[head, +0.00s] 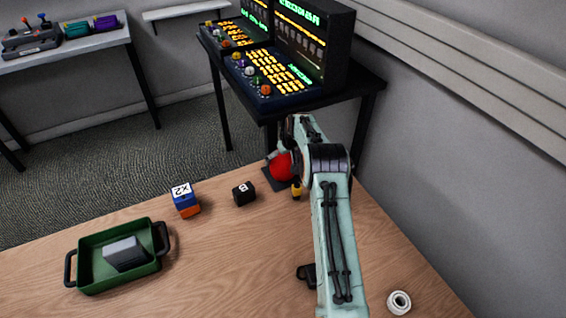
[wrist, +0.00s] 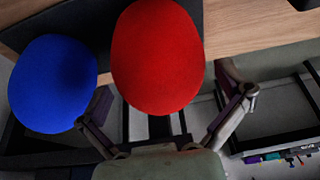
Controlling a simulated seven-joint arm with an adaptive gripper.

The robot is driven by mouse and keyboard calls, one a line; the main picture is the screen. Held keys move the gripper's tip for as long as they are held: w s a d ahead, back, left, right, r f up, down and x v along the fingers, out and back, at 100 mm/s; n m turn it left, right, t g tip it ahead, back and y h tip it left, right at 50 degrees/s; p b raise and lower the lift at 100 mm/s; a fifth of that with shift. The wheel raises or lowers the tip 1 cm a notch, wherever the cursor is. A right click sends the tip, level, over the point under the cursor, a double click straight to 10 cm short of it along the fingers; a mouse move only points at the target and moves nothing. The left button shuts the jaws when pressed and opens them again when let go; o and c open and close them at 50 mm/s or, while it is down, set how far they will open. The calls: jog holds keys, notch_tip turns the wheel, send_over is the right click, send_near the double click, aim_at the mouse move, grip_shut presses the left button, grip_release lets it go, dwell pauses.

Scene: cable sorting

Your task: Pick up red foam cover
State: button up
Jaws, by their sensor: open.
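The red foam cover (head: 281,166) is a round, ball-like piece at the far edge of the wooden table, beside my arm in the head view. In the wrist view the red foam cover (wrist: 157,58) is large and in the middle. My gripper (wrist: 164,80) is open, with one finger on each side of the red cover in the picture. I cannot tell whether a finger touches it. A blue foam cover (wrist: 53,84) sits just left of it, close to the left finger. My arm hides the blue cover in the head view.
A black cube (head: 244,193), a stacked blue-and-orange cube (head: 185,201) and a green tray (head: 91,283) holding a grey block (head: 124,253) are on the table to the left. A white tape roll (head: 399,302) lies front right. A black console (head: 300,50) stands behind.

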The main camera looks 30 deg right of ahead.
jog(key=c, duration=0.8)
